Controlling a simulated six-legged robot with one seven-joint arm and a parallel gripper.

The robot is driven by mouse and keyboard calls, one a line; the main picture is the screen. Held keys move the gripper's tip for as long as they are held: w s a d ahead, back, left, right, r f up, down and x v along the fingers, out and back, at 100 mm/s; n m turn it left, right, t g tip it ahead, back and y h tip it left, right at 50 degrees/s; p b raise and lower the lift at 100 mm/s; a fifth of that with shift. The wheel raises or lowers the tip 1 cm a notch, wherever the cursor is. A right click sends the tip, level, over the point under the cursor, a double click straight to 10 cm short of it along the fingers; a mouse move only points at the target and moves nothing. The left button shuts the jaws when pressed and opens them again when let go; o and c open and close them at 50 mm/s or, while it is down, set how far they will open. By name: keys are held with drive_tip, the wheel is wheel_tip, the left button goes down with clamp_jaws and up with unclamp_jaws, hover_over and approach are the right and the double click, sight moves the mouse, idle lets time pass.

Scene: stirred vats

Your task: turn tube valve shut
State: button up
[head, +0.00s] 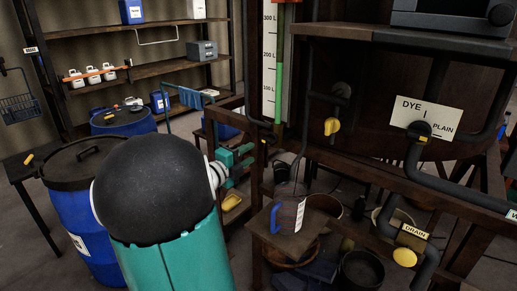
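A sight tube (278,75) with green in its lower part stands beside a white scale marked 100 L to 300 L, in the upper middle of the head view. Below it, a dark pipe bends down, with a small yellow piece (264,140) that looks like the tube valve's handle. It is too small to tell which way it is turned. My gripper (241,164), teal, is left of and a little below this piece, apart from it. Its fingers are spread with nothing seen between them. My arm's black joint hides part of the floor behind.
A DYE/PLAIN valve (419,130), a yellow-knobbed valve (332,126) and a DRAIN valve (405,257) are on the right. A blue-handled jug (290,214) stands on a low stool. A blue drum (75,215) stands at left. Wooden rails run close around my gripper.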

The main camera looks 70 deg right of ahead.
drive_tip(key=v, duration=0.4)
drive_tip(key=shift+a, duration=0.2)
drive_tip(key=shift+w, duration=0.1)
